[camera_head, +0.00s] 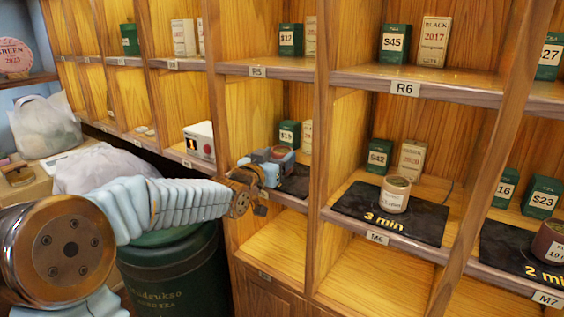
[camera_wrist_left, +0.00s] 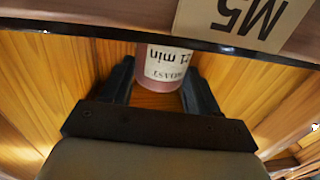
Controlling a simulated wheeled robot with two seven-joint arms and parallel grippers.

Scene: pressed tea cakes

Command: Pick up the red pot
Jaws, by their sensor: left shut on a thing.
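The red pot (camera_head: 283,152) is small and round with a pale label, and sits in the shelf cell left of the "3 min" cell. My left gripper (camera_head: 277,165) reaches into that cell from the left and is shut on it. In the left wrist view the pot (camera_wrist_left: 164,66) appears upside down between the two dark fingers (camera_wrist_left: 160,80), one on each side. Its label reads "min" and "roast". A dark mat (camera_head: 297,184) lies under the pot; I cannot tell whether the pot touches it. My right gripper is not in view.
Wooden uprights (camera_head: 322,120) close in the cell on both sides, with a shelf edge (camera_head: 272,71) above. Green and cream boxes (camera_head: 289,134) stand behind the pot. A pinkish-brown pot (camera_head: 395,194) stands on the "3 min" mat (camera_head: 361,203). A green drum (camera_head: 172,272) stands below my left arm.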

